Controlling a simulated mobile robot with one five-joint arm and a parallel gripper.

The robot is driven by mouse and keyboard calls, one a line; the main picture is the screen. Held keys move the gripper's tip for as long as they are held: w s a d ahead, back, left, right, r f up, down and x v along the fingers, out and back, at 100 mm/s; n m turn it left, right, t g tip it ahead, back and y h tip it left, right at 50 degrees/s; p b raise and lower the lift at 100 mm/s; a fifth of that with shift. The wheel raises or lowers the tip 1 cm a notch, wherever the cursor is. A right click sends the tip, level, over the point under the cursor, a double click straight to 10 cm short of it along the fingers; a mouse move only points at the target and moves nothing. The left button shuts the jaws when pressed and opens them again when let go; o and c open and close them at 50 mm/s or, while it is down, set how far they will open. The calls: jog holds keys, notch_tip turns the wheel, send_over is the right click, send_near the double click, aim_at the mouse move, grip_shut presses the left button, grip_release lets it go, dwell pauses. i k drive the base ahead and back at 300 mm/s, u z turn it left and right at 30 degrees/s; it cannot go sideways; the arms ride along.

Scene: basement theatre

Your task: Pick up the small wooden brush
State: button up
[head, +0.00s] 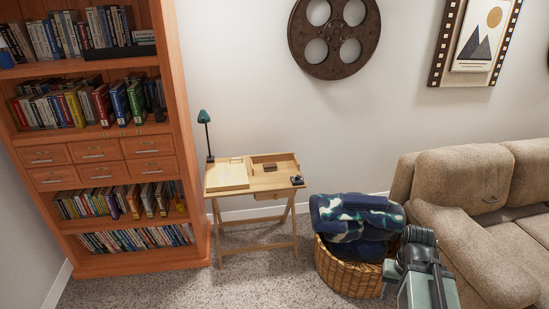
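A small light-wood folding desk (228,190) stands against the wall, right of the bookcase. A small dark brown item (270,167) lies in the recessed compartment at the desk's back right. It may be the small wooden brush, but it is too small to tell. My arm (420,288) shows at the lower right, in front of the basket and sofa, far from the desk. A dark part at its upper end may be my gripper (418,237). I cannot make out its fingers or anything held.
A green lamp (204,117) and a small dark object (297,180) are on the desk. A tall orange-brown bookcase (194,130) stands left. A wicker basket (340,274) with folded blankets (355,217) and a beige sofa (465,180) stand right. Carpet before the desk is clear.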

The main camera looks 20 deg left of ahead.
aim_at(266, 167)
jog(key=u, duration=0.2)
jog(key=i, duration=1)
jog(key=u, duration=0.6)
jog(key=k, duration=1.15)
jog(key=z, duration=0.1)
jog(key=i, duration=0.25)
jog(key=u, duration=0.05)
